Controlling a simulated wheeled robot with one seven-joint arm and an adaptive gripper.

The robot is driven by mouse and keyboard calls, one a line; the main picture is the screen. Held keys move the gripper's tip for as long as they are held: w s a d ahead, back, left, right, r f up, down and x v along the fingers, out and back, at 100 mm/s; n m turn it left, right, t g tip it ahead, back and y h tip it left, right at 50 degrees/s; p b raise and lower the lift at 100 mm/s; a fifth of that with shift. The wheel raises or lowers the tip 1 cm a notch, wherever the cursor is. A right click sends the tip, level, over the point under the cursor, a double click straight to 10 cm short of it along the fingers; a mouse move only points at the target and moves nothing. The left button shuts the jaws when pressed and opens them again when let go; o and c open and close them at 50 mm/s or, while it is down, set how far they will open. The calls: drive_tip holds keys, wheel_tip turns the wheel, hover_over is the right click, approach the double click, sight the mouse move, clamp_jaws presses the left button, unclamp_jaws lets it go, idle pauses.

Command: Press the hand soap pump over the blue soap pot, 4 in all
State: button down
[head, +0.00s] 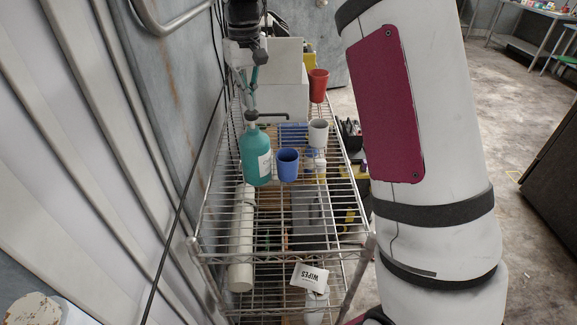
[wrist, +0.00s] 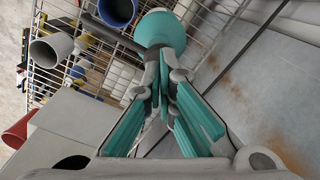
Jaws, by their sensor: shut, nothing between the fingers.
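The hand soap bottle (head: 255,158) is teal with a pale label and stands upright on the wire shelf. Its dark pump spout (head: 272,114) points right, toward the side of the blue soap pot (head: 287,165), which stands close beside the bottle. My gripper (head: 250,108) is shut and empty, pointing down right over the pump head. In the wrist view the teal fingertips (wrist: 163,75) hide most of the pump head; I cannot tell whether they touch it. The bottle shoulder (wrist: 162,30) and the blue pot (wrist: 117,10) show beyond them. The pot's contents are not visible.
A grey-white cup (head: 318,133) and a red cup (head: 318,86) stand farther back on the shelf. White boxes (head: 275,75) stand behind the bottle. The metal wall (head: 160,100) is close on the left. A wipes pack (head: 309,276) lies lower down.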

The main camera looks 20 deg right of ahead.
drive_tip(key=shift+f, duration=1.65)
drive_tip(key=shift+r, duration=1.85)
drive_tip(key=shift+f, duration=0.15)
